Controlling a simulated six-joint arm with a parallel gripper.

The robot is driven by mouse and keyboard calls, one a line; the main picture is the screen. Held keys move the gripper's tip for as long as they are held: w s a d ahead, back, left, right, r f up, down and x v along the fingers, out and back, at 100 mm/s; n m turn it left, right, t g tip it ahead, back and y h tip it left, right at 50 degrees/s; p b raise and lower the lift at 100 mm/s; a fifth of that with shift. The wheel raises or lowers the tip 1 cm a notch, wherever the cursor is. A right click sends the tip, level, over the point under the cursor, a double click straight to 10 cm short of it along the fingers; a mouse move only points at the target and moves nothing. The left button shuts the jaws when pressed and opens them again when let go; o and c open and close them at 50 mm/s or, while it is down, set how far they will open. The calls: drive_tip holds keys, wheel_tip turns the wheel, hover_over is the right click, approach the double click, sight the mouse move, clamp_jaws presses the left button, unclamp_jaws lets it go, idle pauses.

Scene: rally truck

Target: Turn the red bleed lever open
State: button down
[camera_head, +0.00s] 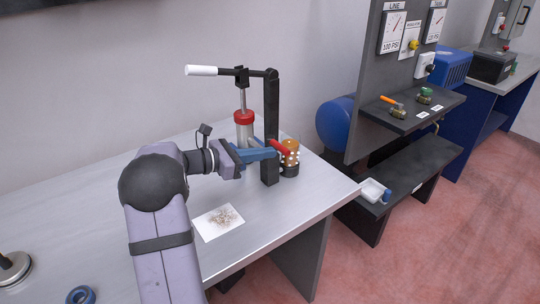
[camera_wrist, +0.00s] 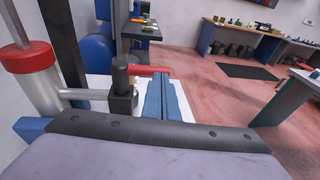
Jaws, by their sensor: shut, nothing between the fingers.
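The red bleed lever (camera_head: 281,147) is a short red bar beside the black upright post of a hand pump on the grey bench. In the wrist view, the lever (camera_wrist: 147,70) sticks out level to the right from the top of a dark valve body (camera_wrist: 122,98). My gripper (camera_head: 273,153) is shut and empty, with its blue fingers together. In the wrist view, the fingertips (camera_wrist: 161,76) are at the lever's right end and overlap it in the picture. I cannot tell whether they touch. The lever's far end is partly hidden behind the fingers.
The pump has a red-capped cylinder (camera_head: 244,118) and a white-gripped handle (camera_head: 202,70) above my wrist. An amber container (camera_head: 290,150) stands close behind the lever. A speckled white sheet (camera_head: 219,222) lies on the bench. The bench's right edge is near, with a dark panel (camera_head: 370,80) beyond.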

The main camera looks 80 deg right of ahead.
drive_tip(key=a+b+v, duration=0.1)
drive_tip(key=b+v, duration=0.2)
drive_tip(key=v, duration=0.9)
drive_tip(key=shift+s, duration=0.45)
